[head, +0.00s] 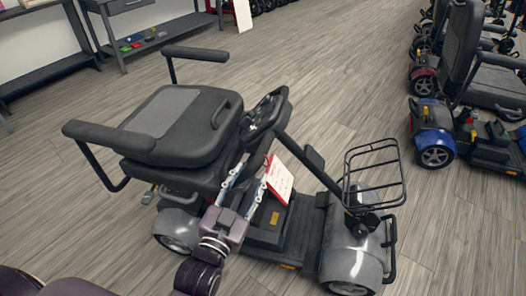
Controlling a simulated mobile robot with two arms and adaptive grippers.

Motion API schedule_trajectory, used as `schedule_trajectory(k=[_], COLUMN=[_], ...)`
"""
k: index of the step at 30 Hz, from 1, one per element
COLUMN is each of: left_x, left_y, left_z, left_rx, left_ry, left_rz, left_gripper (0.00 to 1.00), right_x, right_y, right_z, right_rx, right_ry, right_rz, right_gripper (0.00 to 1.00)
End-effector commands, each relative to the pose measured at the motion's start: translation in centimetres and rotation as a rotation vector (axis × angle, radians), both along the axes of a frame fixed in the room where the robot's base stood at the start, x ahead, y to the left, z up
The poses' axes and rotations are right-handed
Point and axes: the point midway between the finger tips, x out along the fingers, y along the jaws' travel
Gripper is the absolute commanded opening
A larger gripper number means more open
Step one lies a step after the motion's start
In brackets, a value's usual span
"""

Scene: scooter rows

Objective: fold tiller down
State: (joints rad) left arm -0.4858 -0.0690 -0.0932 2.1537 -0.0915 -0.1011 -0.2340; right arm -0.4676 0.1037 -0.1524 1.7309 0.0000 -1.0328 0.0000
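A grey and black mobility scooter (355,262) stands in the middle of the head view. Its tiller (314,160) rises from the front end and leans back toward the seat (185,125). The tiller's head with the handlebar (266,112) is close beside the seat's edge. My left gripper (257,162) is just below the tiller head, between the seat and the tiller. Whether a fingertip touches the tiller is unclear. My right gripper is not in view.
A red and white tag (279,180) hangs beside the gripper. A wire basket (375,178) is on the scooter's front. Other scooters, one blue (434,118), line the right side. A dark workbench (125,8) stands at the back left. Wood-look floor is clear between them.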

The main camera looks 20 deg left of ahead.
Motion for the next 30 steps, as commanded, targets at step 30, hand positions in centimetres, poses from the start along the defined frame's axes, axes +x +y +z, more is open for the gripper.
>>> schedule_trajectory(k=[30], left_x=[9.6], left_y=[-0.4], left_z=[-0.1], left_rx=[-0.001], left_ry=[0.001], left_rz=[-0.001], left_gripper=[0.33], right_x=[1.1], right_y=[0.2], right_z=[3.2], right_rx=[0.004], right_ry=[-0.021], right_rz=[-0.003], right_gripper=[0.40])
